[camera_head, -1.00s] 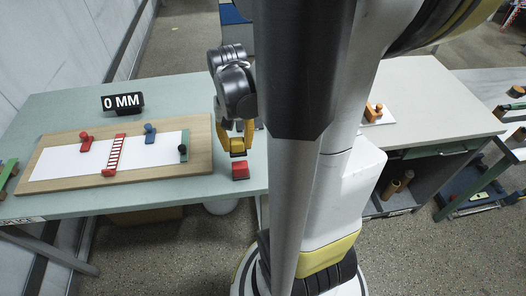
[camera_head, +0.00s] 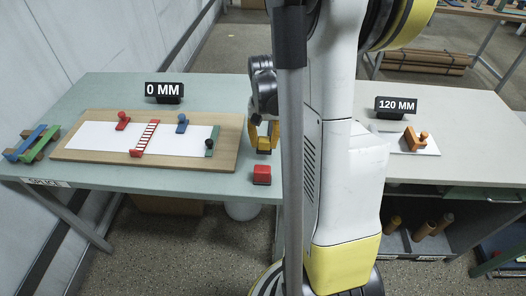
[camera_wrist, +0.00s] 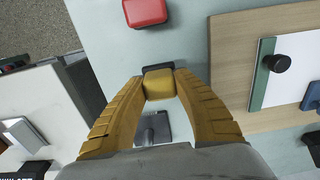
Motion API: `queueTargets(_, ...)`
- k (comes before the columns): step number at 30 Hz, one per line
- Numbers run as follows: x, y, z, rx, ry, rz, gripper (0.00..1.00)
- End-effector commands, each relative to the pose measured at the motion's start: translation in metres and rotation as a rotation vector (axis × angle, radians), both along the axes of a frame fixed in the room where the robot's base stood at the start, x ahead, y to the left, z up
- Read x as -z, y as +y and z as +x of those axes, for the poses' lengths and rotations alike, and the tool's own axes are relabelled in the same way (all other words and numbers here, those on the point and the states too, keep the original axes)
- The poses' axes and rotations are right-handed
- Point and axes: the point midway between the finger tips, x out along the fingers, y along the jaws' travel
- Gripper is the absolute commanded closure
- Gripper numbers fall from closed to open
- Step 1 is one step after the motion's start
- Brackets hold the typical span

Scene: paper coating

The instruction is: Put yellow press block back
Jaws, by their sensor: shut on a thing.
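The yellow press block (camera_wrist: 158,84) is between the fingertips of my gripper (camera_wrist: 160,76) in the wrist view, with a dark edge showing at its far side. My gripper (camera_head: 264,133) is shut on it. In the head view the yellow press block (camera_head: 263,151) hangs at the fingertips, behind the red block (camera_head: 262,174). The red block (camera_wrist: 146,12) stands apart from it on the table at the top of the wrist view. I cannot tell how high the yellow block is above the table.
A wooden board (camera_head: 228,151) with white paper, coloured clamps and a red ladder-like strip lies left of my gripper. A grey plate (camera_wrist: 153,129) lies below my gripper in the wrist view. Signs read 0 MM (camera_head: 164,91) and 120 MM (camera_head: 396,106). My arm hides the table's middle.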

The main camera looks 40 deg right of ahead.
Motion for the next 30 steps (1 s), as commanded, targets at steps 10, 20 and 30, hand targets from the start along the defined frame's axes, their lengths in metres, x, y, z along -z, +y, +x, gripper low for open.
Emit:
queueTargets(10, 0.039, 0.0, 0.0, 0.0, 0.0, 0.0, 1.0)
queueTargets(20, 0.041, 0.0, 0.0, 0.0, 0.0, 0.0, 0.57)
queueTargets(30, 0.039, 0.0, 0.0, 0.0, 0.0, 0.0, 0.48)
